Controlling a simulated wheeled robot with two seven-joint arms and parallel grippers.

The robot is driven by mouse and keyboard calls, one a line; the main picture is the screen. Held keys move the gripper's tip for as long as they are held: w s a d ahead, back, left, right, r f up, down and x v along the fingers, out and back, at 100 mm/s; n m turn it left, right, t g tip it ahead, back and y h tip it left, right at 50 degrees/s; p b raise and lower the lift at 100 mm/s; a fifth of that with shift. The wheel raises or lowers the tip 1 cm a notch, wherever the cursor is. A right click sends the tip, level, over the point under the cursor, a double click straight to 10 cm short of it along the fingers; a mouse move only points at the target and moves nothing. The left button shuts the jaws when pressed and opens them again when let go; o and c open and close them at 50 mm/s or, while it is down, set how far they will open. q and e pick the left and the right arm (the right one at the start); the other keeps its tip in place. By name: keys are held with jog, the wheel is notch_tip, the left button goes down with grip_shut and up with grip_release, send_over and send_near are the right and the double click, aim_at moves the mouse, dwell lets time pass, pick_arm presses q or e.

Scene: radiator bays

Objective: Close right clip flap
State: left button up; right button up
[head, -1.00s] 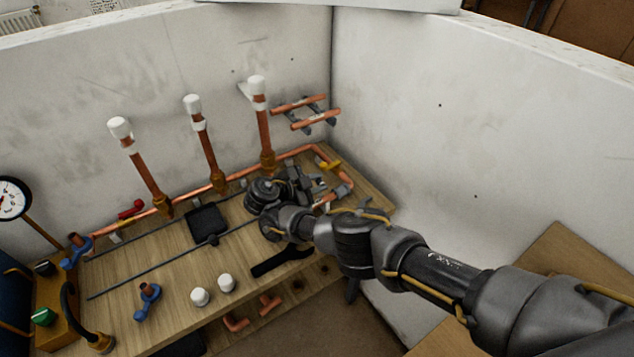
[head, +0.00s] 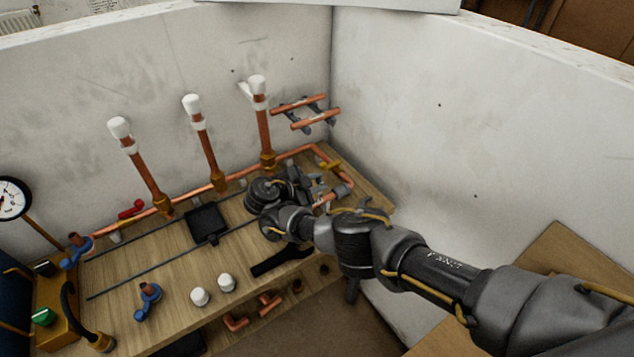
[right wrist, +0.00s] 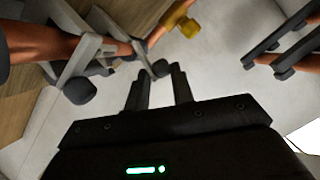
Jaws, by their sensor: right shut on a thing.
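My right gripper (head: 306,187) is at the right end of the bench, beside the copper pipe near the corner. In the right wrist view my right gripper (right wrist: 158,80) has its fingertips on either side of the dark-tipped end of a grey clip flap (right wrist: 146,58). The flap belongs to a light grey clip on the copper pipe (right wrist: 118,48) and stands away from it, open. Another grey clip part with a dark knob (right wrist: 80,91) is left of the fingers. In the head view my gripper and wrist hide most of the clip. My left gripper is not in view.
Three upright copper pipes with white caps (head: 257,85) stand along the back wall. Copper pipes on wall brackets (head: 315,119) are above right. A black pad (head: 207,222) and white caps (head: 200,297) lie left on the bench.

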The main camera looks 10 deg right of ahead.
jog(key=o, duration=0.9)
jog(key=shift+w, duration=0.1)
jog(key=shift+c, duration=0.2)
jog(key=p+v, duration=0.1)
jog(key=v, duration=0.9)
jog(key=shift+a+r, duration=0.15)
jog(key=shift+a, duration=0.15)
